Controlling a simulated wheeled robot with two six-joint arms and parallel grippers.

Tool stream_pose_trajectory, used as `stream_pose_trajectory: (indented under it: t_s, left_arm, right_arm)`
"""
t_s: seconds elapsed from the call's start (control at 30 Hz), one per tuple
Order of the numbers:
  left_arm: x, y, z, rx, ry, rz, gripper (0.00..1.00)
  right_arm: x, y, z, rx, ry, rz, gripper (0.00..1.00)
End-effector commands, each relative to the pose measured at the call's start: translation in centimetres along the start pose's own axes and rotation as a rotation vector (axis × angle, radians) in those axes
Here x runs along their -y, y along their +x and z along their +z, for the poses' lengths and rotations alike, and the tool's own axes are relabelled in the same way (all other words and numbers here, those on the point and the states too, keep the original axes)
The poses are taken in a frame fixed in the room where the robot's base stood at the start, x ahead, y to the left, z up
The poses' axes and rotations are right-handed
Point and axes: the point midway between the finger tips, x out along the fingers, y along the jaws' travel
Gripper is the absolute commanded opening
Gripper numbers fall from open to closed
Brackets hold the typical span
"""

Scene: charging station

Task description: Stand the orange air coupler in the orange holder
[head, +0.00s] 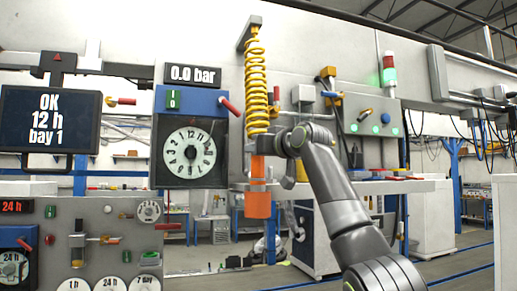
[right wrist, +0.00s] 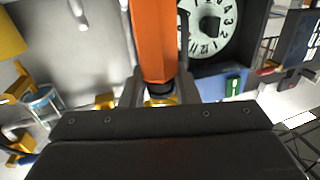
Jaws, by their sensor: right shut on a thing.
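The orange air coupler (head: 258,168) hangs upright at the lower end of the yellow coiled hose (head: 255,85). My right gripper (head: 276,143) is shut on it near its top end. In the right wrist view the coupler (right wrist: 152,45) extends up the picture from between the fingers (right wrist: 158,92), with a yellow ring at its base. A wider orange cylinder, seemingly the orange holder (head: 258,205), shows directly below the coupler in the head view. I cannot tell whether the coupler's lower end is inside it or only in line with it. My left gripper is not in view.
A grey shelf (head: 400,186) runs right from beside the holder. A timer dial (head: 189,153) under a blue head stands just left of the hose. A grey control box (head: 370,116) is on the wall to the right. A dark screen (head: 48,120) stands far left.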

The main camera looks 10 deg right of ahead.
Motion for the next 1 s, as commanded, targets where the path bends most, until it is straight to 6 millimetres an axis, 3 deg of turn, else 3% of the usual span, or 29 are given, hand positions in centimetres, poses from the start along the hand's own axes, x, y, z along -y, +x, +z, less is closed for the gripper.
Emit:
stream_pose_trajectory:
  t_s: [0.5, 1.0]
  left_arm:
    - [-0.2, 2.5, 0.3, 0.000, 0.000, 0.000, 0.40]
    - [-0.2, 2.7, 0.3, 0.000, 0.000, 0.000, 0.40]
  right_arm:
    - [0.0, 0.0, 3.0, -0.002, 0.000, 0.000, 0.00]
    - [0.0, 0.0, 3.4, -0.002, -0.001, 0.000, 0.00]
